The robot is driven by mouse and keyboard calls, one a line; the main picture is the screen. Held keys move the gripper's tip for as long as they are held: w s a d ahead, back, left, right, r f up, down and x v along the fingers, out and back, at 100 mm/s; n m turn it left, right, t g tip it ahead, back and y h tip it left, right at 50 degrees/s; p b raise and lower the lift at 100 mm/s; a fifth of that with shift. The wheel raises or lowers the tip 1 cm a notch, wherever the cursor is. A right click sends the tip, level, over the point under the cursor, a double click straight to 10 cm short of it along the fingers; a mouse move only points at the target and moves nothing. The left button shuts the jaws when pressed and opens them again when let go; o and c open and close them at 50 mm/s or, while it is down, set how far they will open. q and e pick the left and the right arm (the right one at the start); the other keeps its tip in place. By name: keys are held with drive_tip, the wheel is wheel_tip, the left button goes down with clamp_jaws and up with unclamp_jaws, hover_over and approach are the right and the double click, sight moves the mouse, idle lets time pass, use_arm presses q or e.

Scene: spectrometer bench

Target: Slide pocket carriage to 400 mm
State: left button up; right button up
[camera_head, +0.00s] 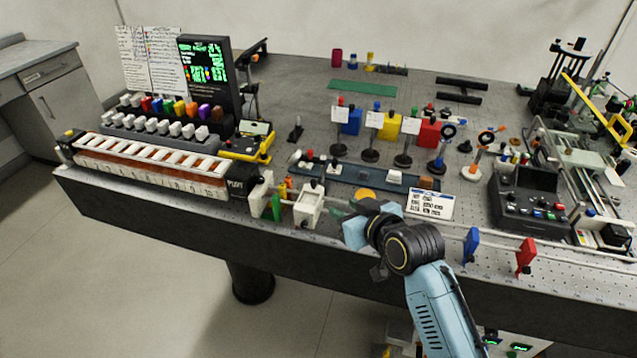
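A thin rail (500,245) runs along the front edge of the bench. A white block (308,208), which looks like the pocket carriage, sits on its left part. A second white block (262,192) stands at the rail's left end. Green (277,208), blue (471,246) and red (525,257) flags mark points along the rail. My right gripper (352,218) is over the rail just right of the white carriage, apparently apart from it. Its fingers are mostly hidden by my wrist, so its opening is unclear. My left gripper is out of view. Scale numbers are too small to read.
A long white slotted tray (150,143) marked PUSH lies left of the rail. A white label card (430,204) and a dark control box (528,205) stand behind the rail. Colored filters on stands fill the middle of the bench.

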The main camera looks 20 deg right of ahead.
sight(315, 183)
drive_tip(key=shift+t, duration=0.3)
drive_tip(key=x, duration=0.4)
drive_tip(key=r+b+x, duration=0.1)
drive_tip(key=x, duration=0.8)
drive_tip(key=shift+w+a+r, duration=0.1)
drive_tip(key=shift+w+r, duration=0.15)
drive_tip(key=shift+w, duration=0.2)
drive_tip(key=shift+c, duration=0.3)
clamp_jaws()
